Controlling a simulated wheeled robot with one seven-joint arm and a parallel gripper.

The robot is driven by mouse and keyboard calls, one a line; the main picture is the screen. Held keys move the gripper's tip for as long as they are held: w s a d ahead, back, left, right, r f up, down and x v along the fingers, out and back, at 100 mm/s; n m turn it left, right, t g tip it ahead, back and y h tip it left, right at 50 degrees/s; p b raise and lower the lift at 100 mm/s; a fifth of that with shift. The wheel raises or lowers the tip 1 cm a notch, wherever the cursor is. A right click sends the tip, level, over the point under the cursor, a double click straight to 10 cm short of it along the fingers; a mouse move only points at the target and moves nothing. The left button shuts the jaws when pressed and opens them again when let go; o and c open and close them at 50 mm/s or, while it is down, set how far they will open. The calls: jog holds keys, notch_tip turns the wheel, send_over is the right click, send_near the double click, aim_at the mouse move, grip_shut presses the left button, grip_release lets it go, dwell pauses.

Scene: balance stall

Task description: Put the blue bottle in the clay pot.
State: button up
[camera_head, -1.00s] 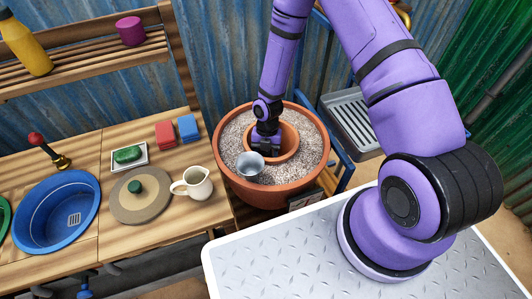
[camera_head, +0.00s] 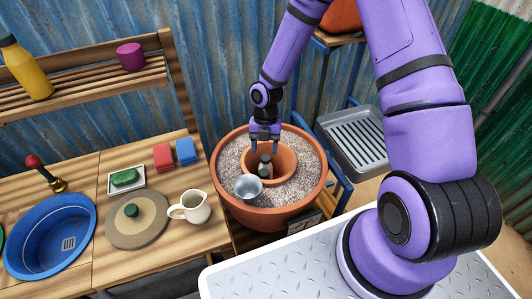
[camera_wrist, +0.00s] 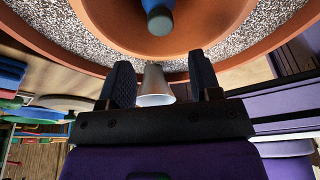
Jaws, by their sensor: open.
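A large clay pot (camera_head: 228,198) filled with grey gravel has a smaller clay pot (camera_head: 287,155) set in its middle. A dark bottle with a blue end (camera_head: 265,166) is inside the smaller pot, looking upright; its lower part is hidden by the rim. In the wrist view the bottle's blue-grey end (camera_wrist: 159,20) shows inside the inner pot (camera_wrist: 215,22), beyond my fingers. My gripper (camera_head: 265,147) is open and empty, just above the bottle and apart from it. Its two spread fingers also show in the wrist view (camera_wrist: 160,62).
A grey metal cup (camera_head: 248,187) sits on the gravel at the near left of the inner pot. A white jug (camera_head: 194,207), sponges and a blue basin (camera_head: 50,236) are on the wooden counter. A grey slatted tray (camera_head: 357,140) stands at right.

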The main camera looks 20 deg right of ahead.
jog(key=s+d+r+m+t+h, duration=0.1)
jog(key=s+d+r+m+t, duration=0.15)
jog(key=r+m, duration=0.8)
jog(key=s+d+r+m+t+h, duration=0.15)
jog(key=d+r+m, duration=0.25)
jog(key=r, duration=1.4)
jog(key=s+d+r+m+t, duration=0.1)
jog(key=s+r+m+t, duration=0.1)
jog(key=s+r+m, duration=0.5)
jog(key=s+d+r+m+t+y, duration=0.1)
jog(key=s+r+m+t, duration=0.1)
jog(key=s+r+m, duration=0.6)
jog(key=s+m, duration=0.1)
jog(key=s, duration=0.4)
jog(key=shift+r, duration=0.2)
